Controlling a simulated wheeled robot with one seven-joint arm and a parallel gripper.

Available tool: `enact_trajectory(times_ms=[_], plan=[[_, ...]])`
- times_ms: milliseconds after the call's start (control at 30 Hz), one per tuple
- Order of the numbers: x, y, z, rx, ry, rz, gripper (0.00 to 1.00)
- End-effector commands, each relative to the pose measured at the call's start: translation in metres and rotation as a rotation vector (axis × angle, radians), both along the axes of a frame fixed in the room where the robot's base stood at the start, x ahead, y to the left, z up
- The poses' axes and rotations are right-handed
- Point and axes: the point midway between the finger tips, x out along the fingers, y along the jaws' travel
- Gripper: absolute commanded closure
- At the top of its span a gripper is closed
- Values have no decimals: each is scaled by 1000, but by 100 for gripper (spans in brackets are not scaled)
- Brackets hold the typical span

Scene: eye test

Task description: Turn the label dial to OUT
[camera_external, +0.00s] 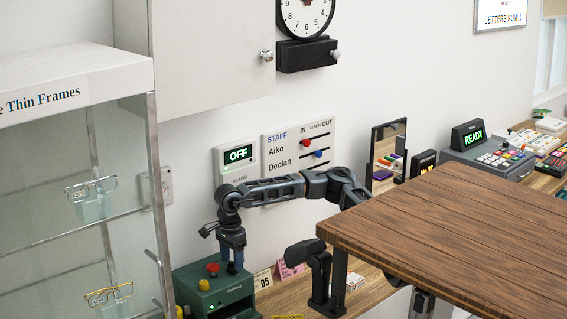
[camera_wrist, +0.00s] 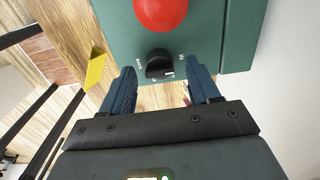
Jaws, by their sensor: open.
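A pale mark shows on the dial's lower edge in the wrist view. My gripper (camera_wrist: 162,84) is open, with one blue finger at each side of the dial; I cannot tell whether they touch it. In the external view my gripper (camera_external: 235,267) points down over the green box (camera_external: 222,292), and I cannot make out the dial there.
A red button (camera_wrist: 160,10) sits beside the dial on the box. A yellow tag (camera_wrist: 95,68) stands near the box. A glass display case (camera_external: 60,170) stands close on the left. A wooden table (camera_external: 460,225) is on the right.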

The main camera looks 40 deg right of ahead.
Motion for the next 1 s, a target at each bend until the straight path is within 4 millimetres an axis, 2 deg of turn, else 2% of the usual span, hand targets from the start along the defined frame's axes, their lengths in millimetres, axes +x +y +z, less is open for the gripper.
enact_trajectory(times_ms=[167, 433, 1000], plan=[[0, 0, -13, 0, 0, 1, 39], [0, 0, -14, 0, 0, 1, 39], [0, 0, -14, 0, 0, 1, 93]])
